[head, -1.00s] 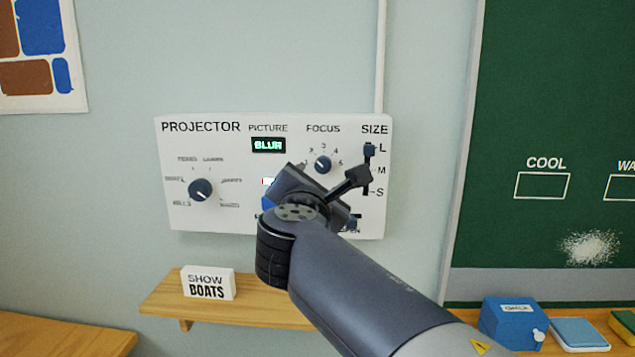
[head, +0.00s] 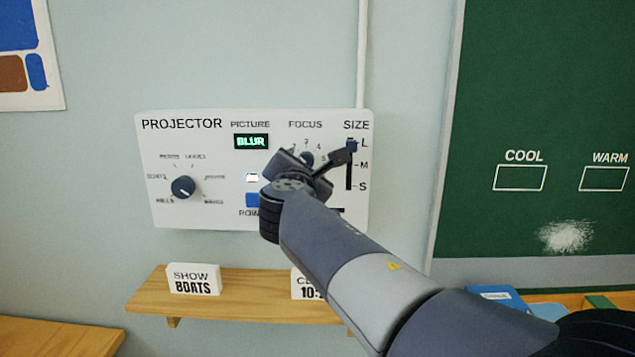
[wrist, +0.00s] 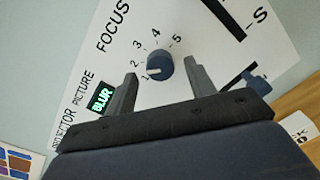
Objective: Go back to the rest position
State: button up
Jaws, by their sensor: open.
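My gripper (wrist: 165,90) is open and empty in the wrist view, its two fingers apart. The dark round focus knob (wrist: 160,67) shows beyond and between the fingers, its white mark toward 1; I see no contact. In the head view my gripper (head: 318,168) is in front of the right part of the white projector panel (head: 215,215), hiding part of the focus scale and the lower right area. The focus knob (head: 306,158) is partly covered there. The size slider (head: 351,146) is near L. The picture display (head: 251,141) reads BLUR.
A wooden shelf (head: 235,309) below the panel holds a SHOW BOATS card (head: 193,280) and a second card (head: 304,286) partly hidden by my arm. A green chalkboard (head: 560,90) stands at the right. A blue box (head: 495,297) lies below it.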

jog(key=shift+w, duration=1.05)
jog(key=s+b, duration=0.2)
jog(key=s, duration=0.9)
jog(key=w+n+p, duration=0.1)
jog(key=w+p, duration=0.1)
jog(key=w, duration=0.3)
jog(key=w+n+p, duration=0.2)
jog(key=w+p, duration=0.1)
jog(key=w, duration=0.3)
jog(key=shift+r+p, duration=0.2)
jog(key=shift+p, duration=0.15)
jog(key=n+p, duration=0.5)
jog(key=n, duration=0.1)
jog(key=shift+d+p, duration=0.1)
jog(key=shift+p, duration=0.25)
jog(key=s+f+m+b, duration=0.1)
jog(key=s+b, duration=0.2)
jog(key=s, duration=0.8)
jog(key=shift+s+d+f+m+h, duration=0.2)
jog(key=shift+s+d+m+h, duration=0.15)
jog(key=shift+d+h, duration=0.1)
